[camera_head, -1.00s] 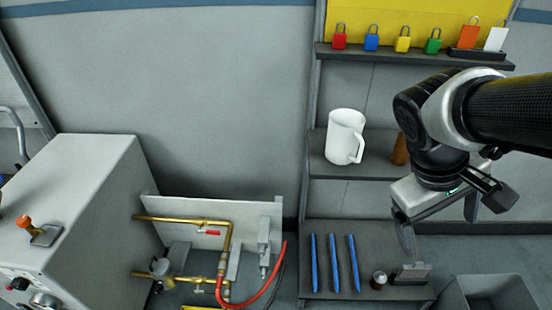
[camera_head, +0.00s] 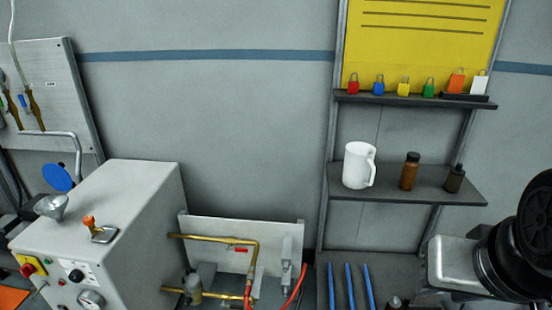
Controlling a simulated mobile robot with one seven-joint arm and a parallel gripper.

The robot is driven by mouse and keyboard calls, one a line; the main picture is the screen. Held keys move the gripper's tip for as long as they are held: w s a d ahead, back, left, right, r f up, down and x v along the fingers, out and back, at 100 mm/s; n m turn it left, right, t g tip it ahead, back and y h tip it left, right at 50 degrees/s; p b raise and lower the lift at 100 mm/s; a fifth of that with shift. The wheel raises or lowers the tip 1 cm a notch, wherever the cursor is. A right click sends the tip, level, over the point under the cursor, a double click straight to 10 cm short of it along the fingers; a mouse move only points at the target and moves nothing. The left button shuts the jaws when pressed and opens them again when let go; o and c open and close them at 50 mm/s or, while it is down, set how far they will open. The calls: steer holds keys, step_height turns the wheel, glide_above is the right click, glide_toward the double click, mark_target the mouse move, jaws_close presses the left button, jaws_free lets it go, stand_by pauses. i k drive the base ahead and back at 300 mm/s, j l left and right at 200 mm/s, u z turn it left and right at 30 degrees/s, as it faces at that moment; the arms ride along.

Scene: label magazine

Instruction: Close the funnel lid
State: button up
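The grey metal funnel (camera_head: 52,207) stands on top of the light grey machine cabinet (camera_head: 140,190), near its back left edge. A round blue disc, which looks like the funnel lid (camera_head: 57,178), stands tilted up behind and above the funnel's mouth, so the lid looks open. The hinge is too small to make out. My gripper (camera_head: 452,265) is at the lower right, in front of the shelf and far from the funnel. Its silver body shows, but its fingers cannot be made out.
An orange-handled lever (camera_head: 92,225) stands on the cabinet right of the funnel. A bent grey pipe (camera_head: 70,140) runs behind the lid. Brass pipes (camera_head: 215,238) and a red hose (camera_head: 295,288) are right of the cabinet. A shelf holds a white jug (camera_head: 358,165) and bottles.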

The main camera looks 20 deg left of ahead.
mark_target(55, 175)
steer(key=k+u, duration=0.1)
steer(key=u, duration=1.35)
steer(key=i+l+u, duration=0.1)
steer(key=u, duration=0.25)
steer(key=l+u, duration=0.15)
steer(key=u, duration=0.25)
steer(key=l+u, duration=0.15)
steer(key=u, duration=0.2)
steer(key=i+l, duration=0.1)
steer(key=l, duration=0.75)
steer(key=i+l, duration=0.15)
steer(key=l, duration=0.25)
